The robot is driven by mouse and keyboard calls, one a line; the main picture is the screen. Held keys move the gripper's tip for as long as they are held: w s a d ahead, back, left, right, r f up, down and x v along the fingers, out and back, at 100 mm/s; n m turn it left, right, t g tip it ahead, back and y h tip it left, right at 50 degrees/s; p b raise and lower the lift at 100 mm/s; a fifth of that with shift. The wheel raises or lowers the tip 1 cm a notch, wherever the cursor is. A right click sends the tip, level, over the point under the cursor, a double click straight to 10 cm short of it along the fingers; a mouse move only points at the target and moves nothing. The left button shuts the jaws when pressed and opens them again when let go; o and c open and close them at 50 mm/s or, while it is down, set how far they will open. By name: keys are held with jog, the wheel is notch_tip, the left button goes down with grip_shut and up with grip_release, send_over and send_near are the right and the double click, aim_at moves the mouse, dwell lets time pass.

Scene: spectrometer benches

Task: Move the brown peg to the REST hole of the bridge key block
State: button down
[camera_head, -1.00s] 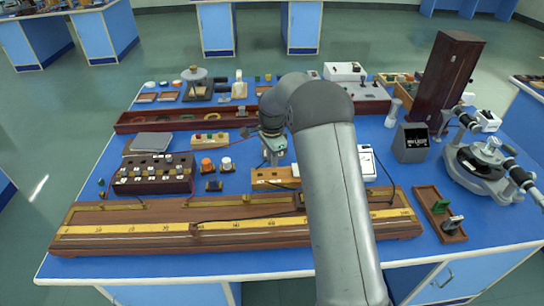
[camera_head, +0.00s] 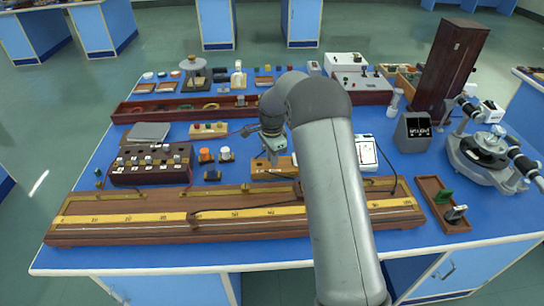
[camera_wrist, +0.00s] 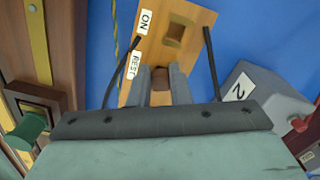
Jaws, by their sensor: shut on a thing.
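The bridge key block (camera_wrist: 187,22) is a light wooden block with white ON and REST labels in the wrist view. An empty square hole (camera_wrist: 174,34) shows beside the ON label. My gripper (camera_wrist: 160,80) is shut on the brown peg (camera_wrist: 161,75), beside the REST label. The fingers and peg hide the REST hole, and I cannot tell whether the peg is in it or above it. In the head view my gripper (camera_head: 274,158) is over the key block (camera_head: 262,174), partly hidden by my arm.
A grey block marked 2 (camera_wrist: 255,95) stands right of the key block in the wrist view, and a green knob (camera_wrist: 28,128) is at left. The long wooden metre bridge (camera_head: 120,232) lies in front, with a dark plug box (camera_head: 150,177) at left.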

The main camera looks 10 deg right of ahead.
jog(key=c, duration=1.3)
grip_release()
jog(key=shift+o, duration=0.2)
notch_tip(320, 180, up, 17)
jog(key=shift+r+b, duration=0.2)
jog(key=shift+b, duration=0.25)
